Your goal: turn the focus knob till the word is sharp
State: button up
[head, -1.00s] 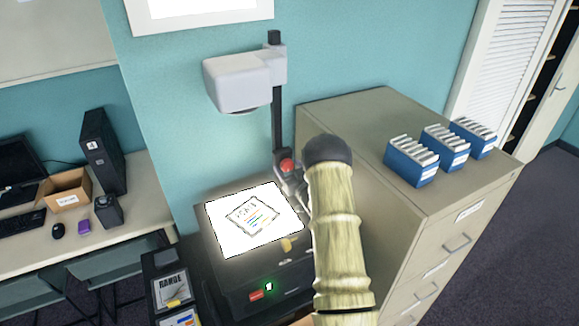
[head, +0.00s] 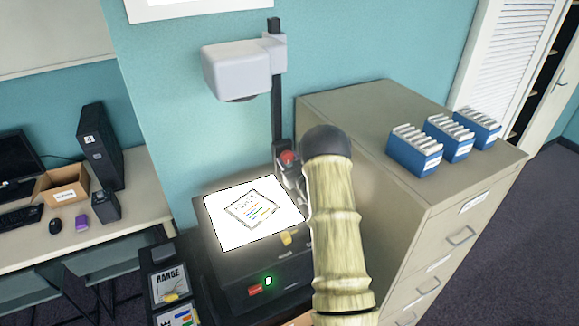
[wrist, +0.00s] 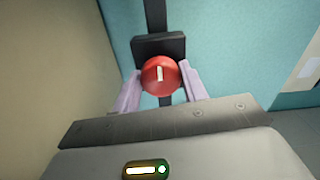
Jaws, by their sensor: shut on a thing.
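The red round focus knob (wrist: 160,70) sits in front of a dark block on the projector's post, with a short pale mark on its face pointing nearly upright. My gripper (wrist: 161,84) is shut on the knob, one pale finger on each side. In the head view the knob (head: 287,157) shows low on the black post (head: 276,110), just left of my arm, which hides most of the gripper. The grey projector head (head: 236,70) is above a lit white stage (head: 225,225) bearing a printed sheet. Only the lower edge of the wall screen (head: 200,8) shows; no word is visible on it.
A beige filing cabinet (head: 375,110) with several blue boxes of files on top stands close on the right. A desk (head: 120,220) with a computer and an open carton is at left. A dark rack (head: 165,260) stands by the projector's base.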

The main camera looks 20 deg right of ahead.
jog(key=shift+f+n+b, duration=0.2)
jog(key=shift+n+b, duration=1.5)
jog(key=shift+b, duration=1.95)
jog(key=shift+r+n+b, duration=0.2)
jog(key=shift+n+b, duration=0.2)
jog(key=shift+b, duration=0.15)
jog(key=o, duration=1)
jog(key=shift+s, duration=0.1)
jog(key=s+b, duration=0.6)
jog(key=s, duration=1.1)
jog(key=shift+d, duration=0.3)
jog(key=shift+s, duration=0.1)
